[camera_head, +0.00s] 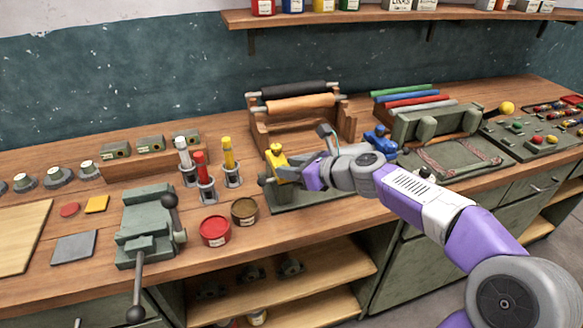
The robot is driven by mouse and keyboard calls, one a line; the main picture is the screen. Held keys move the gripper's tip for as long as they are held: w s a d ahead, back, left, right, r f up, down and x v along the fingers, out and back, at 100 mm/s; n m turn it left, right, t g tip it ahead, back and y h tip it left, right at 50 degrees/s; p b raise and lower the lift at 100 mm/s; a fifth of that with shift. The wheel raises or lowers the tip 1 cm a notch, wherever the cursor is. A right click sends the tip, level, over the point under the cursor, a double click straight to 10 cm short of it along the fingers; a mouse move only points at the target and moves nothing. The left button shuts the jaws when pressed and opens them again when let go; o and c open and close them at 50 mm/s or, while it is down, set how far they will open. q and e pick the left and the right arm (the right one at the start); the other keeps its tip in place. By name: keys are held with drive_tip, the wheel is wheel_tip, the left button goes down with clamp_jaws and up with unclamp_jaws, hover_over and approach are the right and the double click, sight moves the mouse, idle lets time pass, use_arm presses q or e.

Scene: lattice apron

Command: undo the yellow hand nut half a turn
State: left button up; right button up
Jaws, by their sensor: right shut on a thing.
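The yellow hand nut (286,172) is on a green-grey fixture (290,200) near the middle of the bench. My right gripper (300,168) reaches in from the right and is shut on the yellow hand nut. The gripper and wrist hide part of the nut and much of the fixture. A blue hand nut (380,139) shows beyond my wrist on the right side of the same fixture. My left gripper is out of view.
A roller rack (300,118) stands behind the fixture. Red, yellow and white-topped tools in holders (204,180) stand to the left. An open red tin (215,231) and a brown tin (244,211) sit in front. A grey lever press (148,225) is further left.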

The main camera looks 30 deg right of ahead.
drive_tip(key=o, duration=1)
drive_tip(key=shift+o, duration=0.2)
drive_tip(key=p+v, duration=0.4)
drive_tip(key=v, duration=0.3)
drive_tip(key=shift+s, duration=0.25)
drive_tip(key=shift+d, duration=0.1)
